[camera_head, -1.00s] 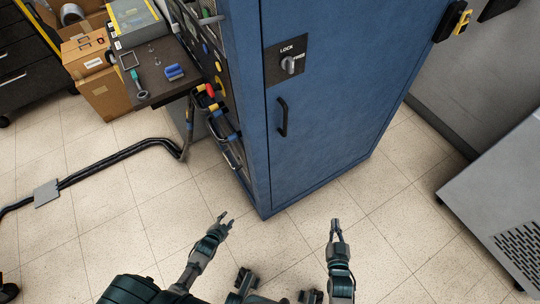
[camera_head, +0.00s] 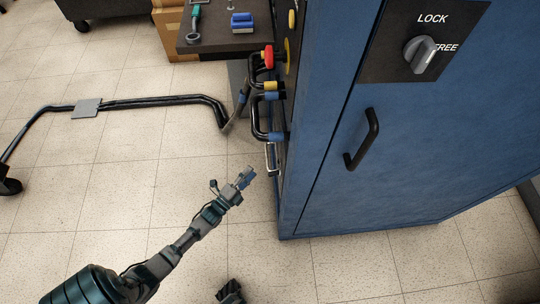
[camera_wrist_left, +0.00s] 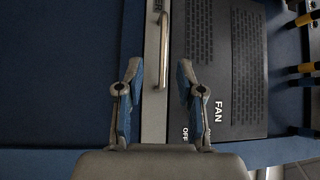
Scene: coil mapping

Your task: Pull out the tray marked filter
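No label reading filter is legible in these frames. A silver bar handle (camera_head: 271,159) is low on the left face of the blue cabinet (camera_head: 325,150). The wrist view shows a silver handle (camera_wrist_left: 163,52) on a narrow grey strip (camera_wrist_left: 153,118), beside a dark vented panel marked FAN (camera_wrist_left: 230,70). My left gripper (camera_head: 245,178) is just left of the cabinet's low handle in the head view, apparently apart from it. In the wrist view its fingers (camera_wrist_left: 160,98) are spread, with the strip between them and the handle beyond the tips.
Black pipe handles with coloured bands (camera_head: 266,100) stick out above the low handle. The cabinet front has a black door handle (camera_head: 362,140) and a LOCK/FREE knob (camera_head: 420,53). A dark table (camera_head: 220,42) stands behind.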

